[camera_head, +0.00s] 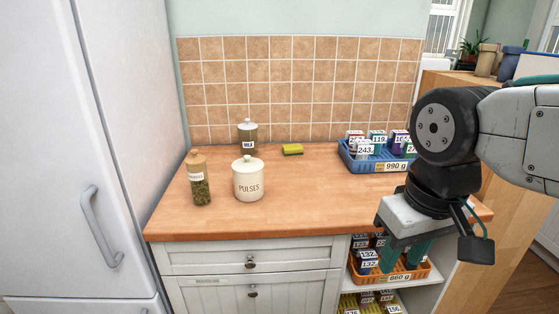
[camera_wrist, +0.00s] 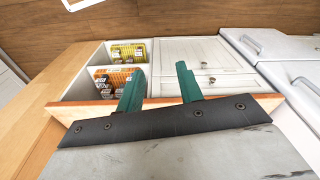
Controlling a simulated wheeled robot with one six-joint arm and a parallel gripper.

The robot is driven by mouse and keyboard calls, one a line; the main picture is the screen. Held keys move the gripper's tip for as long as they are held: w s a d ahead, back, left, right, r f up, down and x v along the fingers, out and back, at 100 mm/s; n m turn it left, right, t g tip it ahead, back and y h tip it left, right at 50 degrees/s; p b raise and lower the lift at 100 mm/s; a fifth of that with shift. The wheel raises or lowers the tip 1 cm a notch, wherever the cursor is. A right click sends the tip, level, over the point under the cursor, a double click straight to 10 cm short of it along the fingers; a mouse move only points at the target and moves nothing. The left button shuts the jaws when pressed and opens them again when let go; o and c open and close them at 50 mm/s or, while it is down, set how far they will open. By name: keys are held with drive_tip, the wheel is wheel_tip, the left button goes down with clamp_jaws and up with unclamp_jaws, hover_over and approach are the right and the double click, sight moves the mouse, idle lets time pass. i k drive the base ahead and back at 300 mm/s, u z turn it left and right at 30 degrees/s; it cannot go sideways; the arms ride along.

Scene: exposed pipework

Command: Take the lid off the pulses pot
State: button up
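The pulses pot (camera_head: 248,184) is a cream pot marked "PULSES", upright on the wooden worktop left of centre in the head view. Its cream lid (camera_head: 248,163), with a round knob on top, sits on the pot. My gripper (camera_head: 402,258) hangs at the right, beyond the front edge of the worktop and well apart from the pot. In the wrist view its two green fingers (camera_wrist: 160,72) are spread with nothing between them, so it is open and empty. The pot and lid do not show in the wrist view.
A cork-topped jar (camera_head: 200,184) stands close left of the pot, and a dark labelled jar (camera_head: 247,135) behind it. A yellow sponge (camera_head: 292,150) and a blue crate (camera_head: 379,165) of boxes lie farther right. The worktop (camera_head: 310,195) right of the pot is clear. A fridge (camera_head: 95,130) borders the left.

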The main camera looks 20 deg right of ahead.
sight(247, 165)
drive_tip(key=i, duration=0.95)
